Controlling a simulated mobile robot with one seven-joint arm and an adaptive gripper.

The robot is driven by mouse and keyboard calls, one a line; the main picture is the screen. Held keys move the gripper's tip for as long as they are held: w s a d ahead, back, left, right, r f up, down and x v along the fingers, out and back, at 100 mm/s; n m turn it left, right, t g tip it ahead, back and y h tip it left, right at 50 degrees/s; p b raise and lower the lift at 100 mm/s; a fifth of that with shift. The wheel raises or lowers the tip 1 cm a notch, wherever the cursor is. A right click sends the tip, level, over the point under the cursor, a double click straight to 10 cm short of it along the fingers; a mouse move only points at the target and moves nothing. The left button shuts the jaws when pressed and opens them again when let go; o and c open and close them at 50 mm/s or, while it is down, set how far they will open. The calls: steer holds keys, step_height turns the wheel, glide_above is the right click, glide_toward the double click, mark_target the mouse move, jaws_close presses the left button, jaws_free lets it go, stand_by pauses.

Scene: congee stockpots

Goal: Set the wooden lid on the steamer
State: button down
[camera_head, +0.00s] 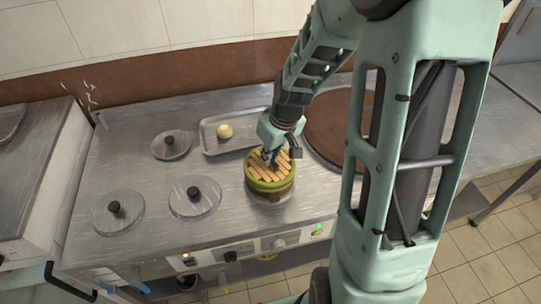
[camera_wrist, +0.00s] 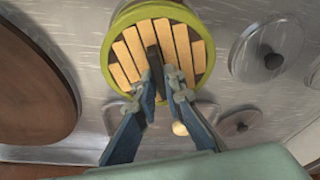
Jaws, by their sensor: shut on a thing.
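The wooden lid (camera_head: 262,177) has pale slats and a yellow-green rim. It lies over the round steamer (camera_head: 271,195), roughly centred on it and about level. I cannot tell whether the lid touches the steamer's rim or hangs just above it. In the wrist view the lid (camera_wrist: 129,55) shows its slats and a dark bar handle across the middle. My gripper (camera_head: 272,159) is above the lid, and in the wrist view my gripper (camera_wrist: 160,88) has its fingers closed on the handle. The steamer's inside is hidden by the lid.
A metal tray (camera_head: 213,143) with a pale round bun (camera_head: 225,131) lies behind the steamer. Several steel pot lids with black knobs, such as this one (camera_head: 195,200), sit to the left. A large brown round plate (camera_head: 335,125) is at the right. The counter's front edge has control knobs.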

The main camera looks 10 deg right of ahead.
steer(key=shift+f+b, duration=0.5)
steer(key=shift+f, duration=0.15)
steer(key=c, duration=2.3)
jaws_free()
steer(key=p+v, duration=0.8)
steer(key=v, duration=0.3)
steer(key=shift+r, duration=0.1)
